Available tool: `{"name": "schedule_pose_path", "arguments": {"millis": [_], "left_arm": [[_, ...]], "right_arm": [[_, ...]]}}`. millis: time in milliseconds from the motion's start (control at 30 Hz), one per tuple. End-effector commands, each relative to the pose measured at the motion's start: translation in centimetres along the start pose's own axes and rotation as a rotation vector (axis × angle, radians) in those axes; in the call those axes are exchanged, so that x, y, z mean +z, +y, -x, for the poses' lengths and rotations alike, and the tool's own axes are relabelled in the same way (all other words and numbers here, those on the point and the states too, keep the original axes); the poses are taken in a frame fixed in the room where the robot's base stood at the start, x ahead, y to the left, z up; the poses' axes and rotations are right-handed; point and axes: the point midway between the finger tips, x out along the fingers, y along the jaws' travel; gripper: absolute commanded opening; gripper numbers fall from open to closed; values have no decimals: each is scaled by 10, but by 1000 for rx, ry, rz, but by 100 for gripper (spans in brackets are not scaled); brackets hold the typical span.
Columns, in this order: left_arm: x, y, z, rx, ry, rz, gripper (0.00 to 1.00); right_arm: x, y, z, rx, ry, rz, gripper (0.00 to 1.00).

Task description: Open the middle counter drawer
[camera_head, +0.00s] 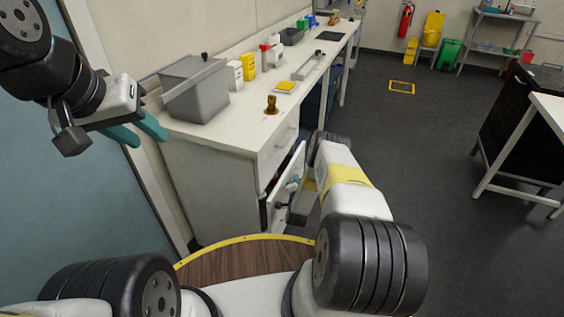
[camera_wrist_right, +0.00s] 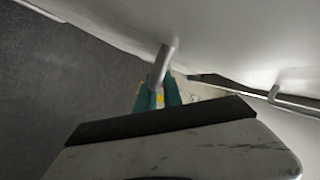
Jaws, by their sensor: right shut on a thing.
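The white counter (camera_head: 215,185) stands at centre left. Its middle drawer (camera_head: 287,190) is pulled out, with a dark gap and some red and green contents behind its front. My right gripper (camera_head: 295,183) is at that front, partly hidden by my arm. In the right wrist view, the teal fingers of my right gripper (camera_wrist_right: 158,97) are shut around the metal bar handle (camera_wrist_right: 163,62) of the white drawer front (camera_wrist_right: 235,40). My left gripper (camera_head: 138,130) is raised left of the counter, its teal fingers apart and empty.
The upper drawer (camera_head: 278,147) is shut. On the counter are a grey bin (camera_head: 195,90), a brass-coloured piece (camera_head: 271,104) and a yellow tray (camera_head: 286,86). Dark floor (camera_head: 420,140) is free to the right; a bench (camera_head: 530,130) stands beyond.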

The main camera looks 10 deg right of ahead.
Motion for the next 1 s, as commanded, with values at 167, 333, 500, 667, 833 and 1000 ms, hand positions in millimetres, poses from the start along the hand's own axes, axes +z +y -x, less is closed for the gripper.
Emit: {"name": "schedule_pose_path", "arguments": {"millis": [167, 333, 500, 667, 833, 1000], "left_arm": [[0, 0, 0, 0, 0, 0, 36], [0, 0, 0, 0, 0, 0, 36], [0, 0, 0, 0, 0, 0, 36], [0, 0, 0, 0, 0, 0, 36], [0, 0, 0, 0, 0, 0, 36], [0, 0, 0, 0, 0, 0, 36]], "right_arm": [[-38, 27, 15, 4, 4, 1, 0], [-74, 54, 31, 5, 4, 1, 0], [-110, 80, 46, 4, 4, 0, 0], [-140, 102, 59, 5, 3, -1, 0], [-165, 120, 69, 3, 2, 0, 0], [-180, 131, 76, 3, 1, 0, 0]]}}
